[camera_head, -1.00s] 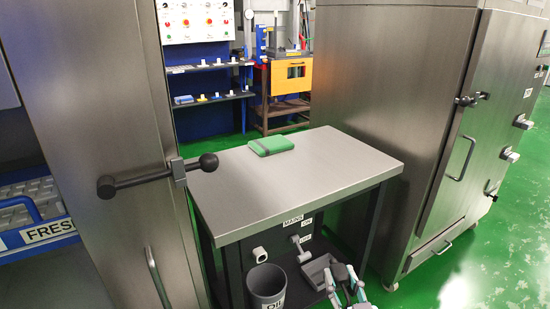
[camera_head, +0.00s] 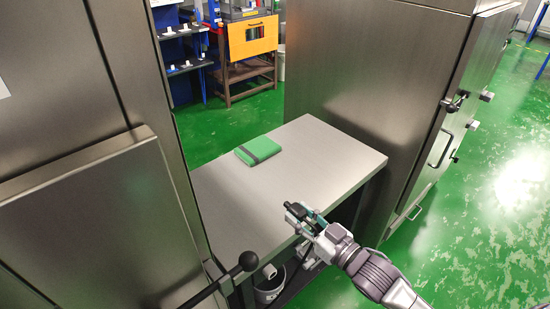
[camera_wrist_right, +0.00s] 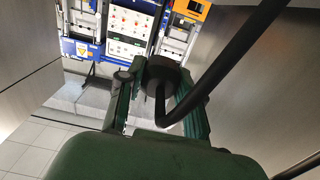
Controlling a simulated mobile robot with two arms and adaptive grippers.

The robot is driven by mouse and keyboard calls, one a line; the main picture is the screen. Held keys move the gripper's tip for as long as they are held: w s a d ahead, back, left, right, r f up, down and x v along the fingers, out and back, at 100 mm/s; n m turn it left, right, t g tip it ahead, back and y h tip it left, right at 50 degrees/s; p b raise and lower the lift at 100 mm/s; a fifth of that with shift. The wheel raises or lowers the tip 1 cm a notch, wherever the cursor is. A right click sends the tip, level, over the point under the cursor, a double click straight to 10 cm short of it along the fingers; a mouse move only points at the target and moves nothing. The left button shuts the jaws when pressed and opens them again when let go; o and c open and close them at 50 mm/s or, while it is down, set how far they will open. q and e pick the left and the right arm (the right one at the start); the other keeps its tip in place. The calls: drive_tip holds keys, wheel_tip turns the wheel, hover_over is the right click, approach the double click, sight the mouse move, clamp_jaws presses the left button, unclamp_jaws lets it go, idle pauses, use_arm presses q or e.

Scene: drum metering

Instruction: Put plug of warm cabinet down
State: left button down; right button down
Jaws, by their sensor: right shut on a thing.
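My right gripper (camera_head: 306,219) comes in from the lower right of the head view, over the front right edge of the steel-topped table. It is shut on a dark plug (camera_head: 296,210). In the right wrist view the black plug (camera_wrist_right: 163,73) sits between the two green fingers, and a thick black cable (camera_wrist_right: 236,52) curves from it to the upper right. The plug appears held above the tabletop, though its exact height is hard to tell. The table (camera_head: 325,155) has a bare top around the gripper.
A green book-like block (camera_head: 258,150) with a dark band lies at the table's back left. A tall steel cabinet (camera_head: 375,85) stands right of the table; another (camera_head: 100,220) stands left.

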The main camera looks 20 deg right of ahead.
drive_tip(key=shift+w+a, duration=0.1)
hover_over(254, 244)
wheel_tip(254, 244, down, 7)
drive_tip(key=shift+w+r, duration=0.1)
drive_tip(key=shift+r, duration=0.1)
drive_tip(key=shift+f, duration=2.05)
drive_tip(key=shift+b, duration=0.3)
drive_tip(key=c, duration=0.8)
unclamp_jaws()
drive_tip(key=shift+f, duration=0.15)
drive_tip(key=shift+o, duration=0.2)
drive_tip(key=shift+r, duration=0.25)
drive_tip(key=v, duration=1.2)
